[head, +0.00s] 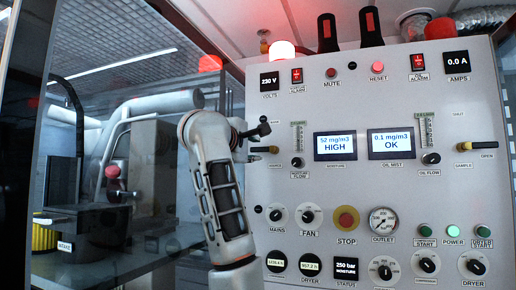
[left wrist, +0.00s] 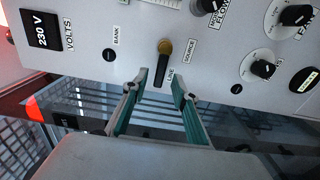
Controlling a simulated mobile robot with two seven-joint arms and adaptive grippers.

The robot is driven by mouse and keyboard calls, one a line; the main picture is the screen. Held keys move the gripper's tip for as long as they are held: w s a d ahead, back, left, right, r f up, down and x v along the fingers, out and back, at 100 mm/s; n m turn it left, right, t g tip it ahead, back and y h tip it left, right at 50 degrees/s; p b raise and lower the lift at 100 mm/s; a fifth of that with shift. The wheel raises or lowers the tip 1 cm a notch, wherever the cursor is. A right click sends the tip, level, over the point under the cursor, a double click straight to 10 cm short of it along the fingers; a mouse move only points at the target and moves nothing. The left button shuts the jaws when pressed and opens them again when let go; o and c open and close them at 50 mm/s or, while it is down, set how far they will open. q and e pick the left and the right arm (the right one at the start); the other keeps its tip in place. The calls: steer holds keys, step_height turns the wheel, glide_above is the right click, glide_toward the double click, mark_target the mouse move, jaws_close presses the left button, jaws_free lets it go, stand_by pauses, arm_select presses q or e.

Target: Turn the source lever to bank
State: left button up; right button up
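The source lever has a brass hub and a black handle (left wrist: 161,70). In the left wrist view the handle points down the picture towards the LINE label (left wrist: 171,80); the BANK label (left wrist: 117,36) is to the left and the SOURCE label (left wrist: 189,51) to the right. My left gripper (left wrist: 160,84) is open, one finger on each side of the handle's end, with gaps visible on both sides. In the head view the lever (head: 273,149) is partly hidden by my left gripper (head: 256,133) and points left. My right gripper is in neither view.
A grey panel (head: 365,85) carries several knobs, displays and switches. Near the lever are a flow knob (head: 297,162) and the 230 V display (head: 269,80). A red STOP button (head: 346,218) sits lower. A glass pane (head: 110,150) stands left of my arm.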

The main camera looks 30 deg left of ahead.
mark_target(257, 149)
arm_select(q)
steer(key=x, duration=0.2)
steer(key=shift+w+a+p, duration=0.1)
steer(key=shift+w+p, duration=0.2)
steer(key=shift+p, duration=0.05)
steer(key=shift+w+a, duration=0.15)
steer(key=shift+w, duration=0.55)
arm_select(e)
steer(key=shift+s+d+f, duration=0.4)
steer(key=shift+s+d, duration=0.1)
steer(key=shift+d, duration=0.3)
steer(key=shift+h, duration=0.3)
arm_select(q)
jaws_close()
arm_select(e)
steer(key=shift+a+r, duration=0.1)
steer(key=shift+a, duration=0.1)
